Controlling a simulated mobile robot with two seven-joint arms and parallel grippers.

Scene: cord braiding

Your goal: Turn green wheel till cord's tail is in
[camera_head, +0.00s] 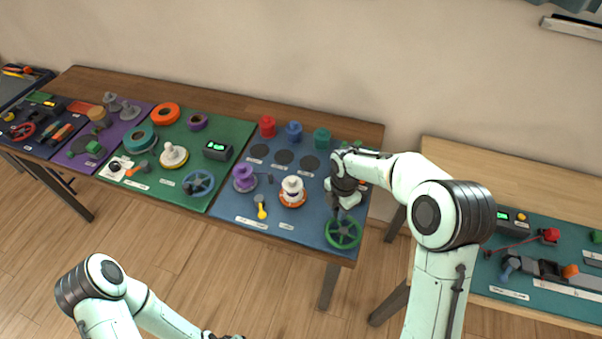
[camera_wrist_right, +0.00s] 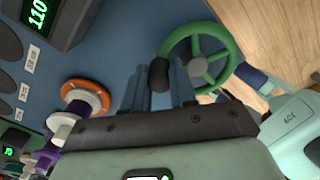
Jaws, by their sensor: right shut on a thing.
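The green wheel (camera_head: 343,233) is at the front right corner of the blue board, a spoked rim. It also shows in the right wrist view (camera_wrist_right: 233,52), with a dark knob (camera_wrist_right: 158,75) at its rim. My right gripper (camera_wrist_right: 159,88) has its blue fingers on either side of the knob and is shut on it. In the head view my right arm partly covers the board behind the wheel. A white spool-like piece on an orange ring (camera_head: 293,192) stands left of the wheel. I cannot make out the cord or its tail.
On the blue board (camera_head: 290,226) stand a purple spool (camera_head: 244,179), a yellow tool (camera_head: 261,207) and red, blue and teal pieces behind. A display (camera_wrist_right: 43,14) shows green digits. A green board (camera_head: 228,133) adjoins at left. A second table stands right, across a gap.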

